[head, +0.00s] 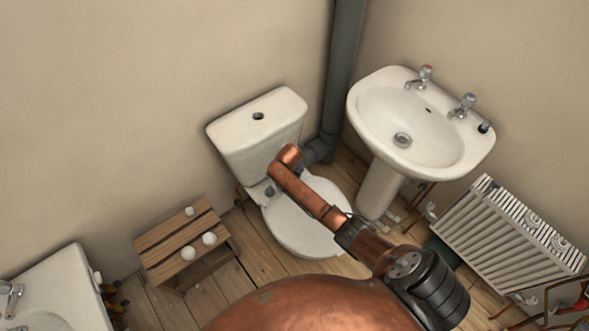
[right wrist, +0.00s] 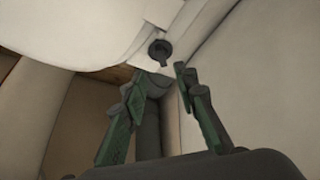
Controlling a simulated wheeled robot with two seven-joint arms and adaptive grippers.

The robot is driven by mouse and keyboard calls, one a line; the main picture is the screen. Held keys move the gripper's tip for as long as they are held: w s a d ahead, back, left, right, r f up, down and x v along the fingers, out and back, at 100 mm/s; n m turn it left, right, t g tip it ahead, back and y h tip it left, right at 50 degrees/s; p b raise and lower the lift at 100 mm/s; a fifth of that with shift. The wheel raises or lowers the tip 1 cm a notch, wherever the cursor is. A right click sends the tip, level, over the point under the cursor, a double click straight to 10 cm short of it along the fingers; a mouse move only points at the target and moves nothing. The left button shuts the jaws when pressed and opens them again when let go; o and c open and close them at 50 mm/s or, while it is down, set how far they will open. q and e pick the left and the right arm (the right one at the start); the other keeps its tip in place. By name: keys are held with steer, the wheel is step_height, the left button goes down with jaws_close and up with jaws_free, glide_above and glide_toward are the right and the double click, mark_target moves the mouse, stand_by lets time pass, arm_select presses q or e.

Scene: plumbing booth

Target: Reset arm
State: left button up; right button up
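My right gripper (right wrist: 158,82) shows in the right wrist view. Its two dark green fingers stand apart, with nothing held between them. Beyond the fingertips are a white fixture with a round dark fitting (right wrist: 160,49) and a grey pipe (right wrist: 149,130); I cannot tell whether the fingers touch either. In the head view I cannot make out either gripper. A copper tube with an elbow end (head: 300,193) runs up-left from a black cylindrical part (head: 441,291), in front of the toilet; I cannot tell whether it is part of my arm.
A white toilet (head: 259,130) stands in the middle, with a basin (head: 425,150) and radiator (head: 510,238) to the right. A wooden stool (head: 160,238) bears white knobs. A rounded copper surface (head: 310,305) fills the bottom. Another white basin (head: 62,280) is lower left.

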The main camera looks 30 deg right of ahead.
steer(key=shift+s+a+r, duration=0.1)
steer(key=shift+s+r, duration=0.15)
steer(key=shift+r, duration=0.2)
